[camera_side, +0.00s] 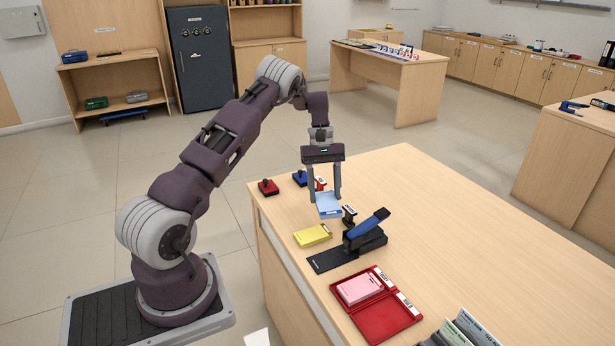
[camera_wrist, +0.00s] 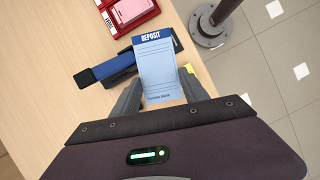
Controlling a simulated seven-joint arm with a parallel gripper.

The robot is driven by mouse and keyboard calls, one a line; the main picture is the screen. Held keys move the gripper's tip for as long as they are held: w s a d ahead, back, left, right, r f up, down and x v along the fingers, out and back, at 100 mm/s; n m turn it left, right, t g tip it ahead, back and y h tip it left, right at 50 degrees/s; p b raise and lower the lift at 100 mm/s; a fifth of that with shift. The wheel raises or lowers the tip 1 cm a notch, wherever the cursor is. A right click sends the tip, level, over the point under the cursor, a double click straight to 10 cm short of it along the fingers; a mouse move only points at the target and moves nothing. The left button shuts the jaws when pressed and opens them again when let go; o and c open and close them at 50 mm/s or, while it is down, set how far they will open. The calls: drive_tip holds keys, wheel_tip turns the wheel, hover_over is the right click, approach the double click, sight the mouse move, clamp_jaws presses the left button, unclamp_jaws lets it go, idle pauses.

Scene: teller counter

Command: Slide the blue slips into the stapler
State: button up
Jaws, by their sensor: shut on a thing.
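The blue slips (camera_side: 328,205) are held between the fingers of my gripper (camera_side: 325,197), which is shut on them above the counter. In the wrist view the slips (camera_wrist: 158,65) show a dark "DEPOSIT" heading at their far end. The stapler (camera_side: 367,233) has a blue top arm raised over a black base and stands on the counter, nearer the side camera than the slips. In the wrist view the stapler (camera_wrist: 112,68) lies just left of and partly behind the slips. The slips appear apart from it.
A yellow pad (camera_side: 312,236) lies beside the stapler's base. A red tray (camera_side: 390,320) holds a pink pad (camera_side: 360,288). A red stamp pad (camera_side: 268,187) and a blue one (camera_side: 300,178) sit near the far left edge. The counter's right side (camera_side: 470,240) is clear.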

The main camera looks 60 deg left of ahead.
sight(350, 235)
drive_tip(key=d+m+g+y, duration=0.1)
drive_tip(key=d+m, duration=0.1)
drive_tip(key=m, duration=0.2)
drive_tip(key=s+d+m+g+y, duration=0.1)
drive_tip(key=d+m, duration=0.2)
drive_tip(key=m, duration=0.1)
drive_tip(key=d+r+m+g+y, duration=0.1)
drive_tip(key=d+m, duration=0.1)
drive_tip(key=m, duration=0.2)
drive_tip(key=shift+s+d, duration=0.2)
drive_tip(key=shift+s, duration=0.05)
drive_tip(key=f+m, duration=0.1)
drive_tip(key=f, duration=0.3)
drive_tip(key=f+m+y, duration=0.1)
drive_tip(key=f, duration=0.4)
drive_tip(key=d+f, duration=0.1)
drive_tip(key=f, duration=0.3)
drive_tip(key=shift+s+f+m, duration=0.2)
drive_tip(key=shift+f+m, duration=0.15)
drive_tip(key=shift+m, duration=0.05)
drive_tip(key=shift+w+f, duration=0.15)
drive_tip(key=shift+f, duration=0.1)
drive_tip(key=shift+w, duration=0.85)
drive_tip(key=shift+w, duration=0.25)
drive_tip(key=shift+w, duration=0.65)
drive_tip(key=shift+w, duration=0.15)
